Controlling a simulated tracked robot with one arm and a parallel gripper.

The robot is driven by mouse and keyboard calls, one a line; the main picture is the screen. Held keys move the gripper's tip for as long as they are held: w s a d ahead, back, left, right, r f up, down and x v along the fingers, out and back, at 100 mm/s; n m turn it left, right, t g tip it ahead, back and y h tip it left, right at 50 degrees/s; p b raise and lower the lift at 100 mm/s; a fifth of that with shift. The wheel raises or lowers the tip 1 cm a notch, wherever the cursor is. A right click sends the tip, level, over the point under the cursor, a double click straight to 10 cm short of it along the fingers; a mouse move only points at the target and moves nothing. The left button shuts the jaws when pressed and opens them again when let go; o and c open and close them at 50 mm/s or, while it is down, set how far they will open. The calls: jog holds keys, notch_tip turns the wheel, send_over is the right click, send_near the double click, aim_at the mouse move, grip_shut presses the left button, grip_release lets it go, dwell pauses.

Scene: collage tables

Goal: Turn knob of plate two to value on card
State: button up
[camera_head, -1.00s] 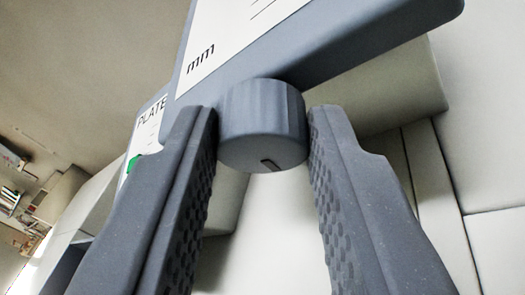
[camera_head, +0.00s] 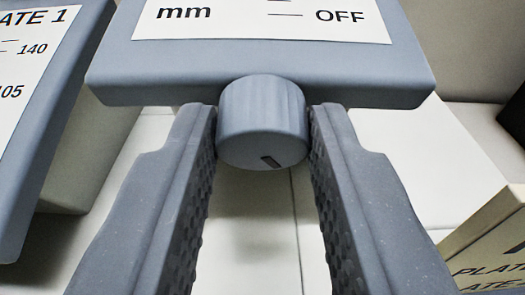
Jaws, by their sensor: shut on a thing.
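A grey round knob (camera_head: 263,122) sits at the front edge of a grey panel (camera_head: 260,73) in the middle of the view. A dark pointer mark shows on the knob's end face, right of its middle. The panel's white label (camera_head: 262,16) reads "mm" and "OFF"; its plate number is out of view. My gripper (camera_head: 263,128) is shut on the knob, with one textured finger on each side. A beige card (camera_head: 495,245) at the lower right carries partly cut-off "PLATE" text; no value on it is readable.
A neighbouring grey panel (camera_head: 62,130) at the left has a label with "ATE 1", "140" and "05". White flat surfaces lie behind and below the knob. A dark object (camera_head: 514,118) stands at the right edge.

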jog(key=n+h, duration=0.3)
jog(key=h, duration=0.1)
jog(key=shift+a+f, duration=0.4)
jog(key=shift+f+n+h, duration=0.1)
jog(key=shift+n+h, duration=0.5)
jog(key=shift+n, duration=0.4)
jog(key=shift+w+a+n+t+h, duration=0.1)
jog(key=shift+n+t+h, duration=0.2)
jog(key=shift+n+h, duration=0.65)
jog(key=shift+n, duration=0.25)
jog(key=o, duration=1)
jog(key=shift+w, duration=0.1)
jog(key=b+v, duration=0.3)
jog(key=v, duration=1.1)
